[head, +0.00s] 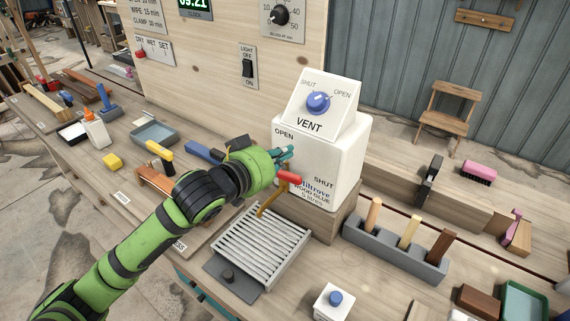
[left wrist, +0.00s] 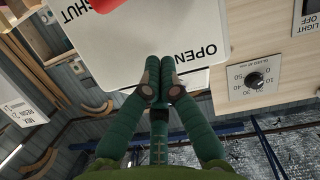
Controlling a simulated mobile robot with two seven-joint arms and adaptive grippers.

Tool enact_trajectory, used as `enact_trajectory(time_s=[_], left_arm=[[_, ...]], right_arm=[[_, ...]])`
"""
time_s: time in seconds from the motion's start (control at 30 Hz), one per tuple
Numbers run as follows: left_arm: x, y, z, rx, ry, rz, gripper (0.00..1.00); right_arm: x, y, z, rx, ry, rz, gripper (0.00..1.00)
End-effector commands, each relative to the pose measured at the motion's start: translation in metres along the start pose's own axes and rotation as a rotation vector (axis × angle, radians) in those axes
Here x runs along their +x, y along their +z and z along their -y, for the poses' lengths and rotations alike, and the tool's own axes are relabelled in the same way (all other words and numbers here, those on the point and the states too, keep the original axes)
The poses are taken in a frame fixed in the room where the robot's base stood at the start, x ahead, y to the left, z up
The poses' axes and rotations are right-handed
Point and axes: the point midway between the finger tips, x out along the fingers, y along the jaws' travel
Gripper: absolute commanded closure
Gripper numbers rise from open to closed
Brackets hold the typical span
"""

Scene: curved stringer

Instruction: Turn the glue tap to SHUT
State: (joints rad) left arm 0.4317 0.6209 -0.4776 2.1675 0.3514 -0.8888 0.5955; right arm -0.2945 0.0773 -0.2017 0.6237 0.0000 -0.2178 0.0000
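The white glue box (head: 345,150) stands on a wooden block, with OPEN printed at its upper left and SHUT at its lower right. The red tap handle (head: 290,177) is on its front, and a brownish-yellow piece (head: 271,198) hangs below it. In the left wrist view, the red handle (left wrist: 97,3) is cut off at the top edge, closer to SHUT than to OPEN. My left gripper (head: 288,152) is just above the handle in the head view, near OPEN. Its fingertips (left wrist: 160,77) are together with nothing visible between them. Contact with the handle is not visible.
A VENT box with a blue knob (head: 318,102) sits on top. A slatted rack (head: 262,245) lies below the tap. A grey holder (head: 395,252) with wooden handles stands right. A white block with a blue button (head: 335,299) is in front. Bench tools lie left.

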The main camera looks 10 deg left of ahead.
Motion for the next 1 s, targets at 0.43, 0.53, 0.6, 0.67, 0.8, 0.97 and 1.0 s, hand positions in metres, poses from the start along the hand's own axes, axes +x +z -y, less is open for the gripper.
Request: enact_trajectory(time_s=[0.43, 0.53, 0.6, 0.67, 0.8, 0.97, 1.0], left_arm=[[0.011, 0.039, 0.0, 0.0, 0.0, 0.0, 1.0], [0.011, 0.04, 0.0, 0.0, 0.0, 0.0, 1.0], [0.011, 0.04, 0.0, 0.0, 0.0, 0.0, 1.0], [0.011, 0.039, 0.0, 0.0, 0.0, 0.0, 1.0], [0.013, 0.048, -0.003, 0.047, -0.011, 0.003, 1.0], [0.014, 0.053, -0.005, 0.143, -0.036, 0.002, 1.0], [0.014, 0.054, -0.005, 0.151, -0.038, 0.003, 1.0]], right_arm=[[-0.009, 0.005, -0.005, 0.002, 0.007, 0.011, 0.6], [-0.009, 0.007, -0.005, 0.002, 0.006, 0.014, 0.6], [-0.009, 0.008, -0.004, 0.002, 0.006, 0.015, 0.6], [-0.009, 0.008, -0.004, 0.001, 0.005, 0.015, 0.6], [-0.012, 0.007, -0.004, 0.0, 0.004, 0.015, 0.6], [-0.021, 0.006, -0.002, -0.001, 0.001, 0.015, 0.6], [-0.021, 0.006, -0.001, -0.001, 0.001, 0.014, 0.6]])
